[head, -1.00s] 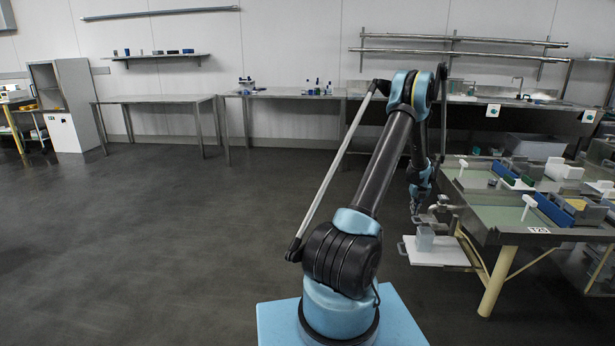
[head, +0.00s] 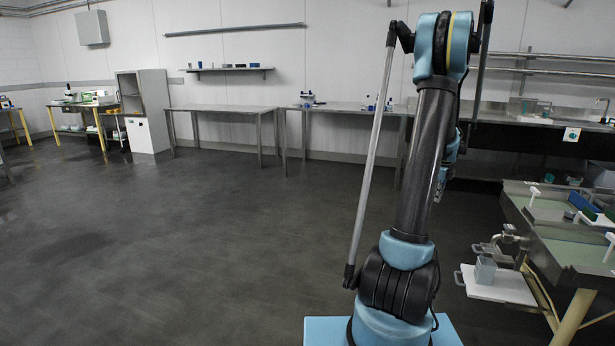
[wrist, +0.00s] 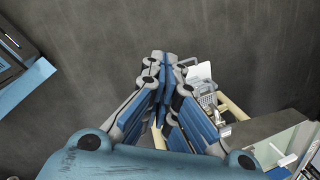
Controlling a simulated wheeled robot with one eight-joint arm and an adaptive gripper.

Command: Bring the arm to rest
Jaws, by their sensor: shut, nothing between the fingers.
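My gripper (wrist: 165,62) shows in the wrist view with its fingers together and nothing between them. It points down over bare dark floor. In the head view my arm is raised, its elbow high near the top of the picture. Part of the white board also shows beyond the fingers in the wrist view (wrist: 199,72).
A green-topped table (head: 555,235) with yellow legs is at the right, with white-handled tools and blue blocks on it. Steel tables (head: 222,108) and a grey cabinet (head: 145,100) line the far wall. The floor (head: 180,240) on the left is wide and clear.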

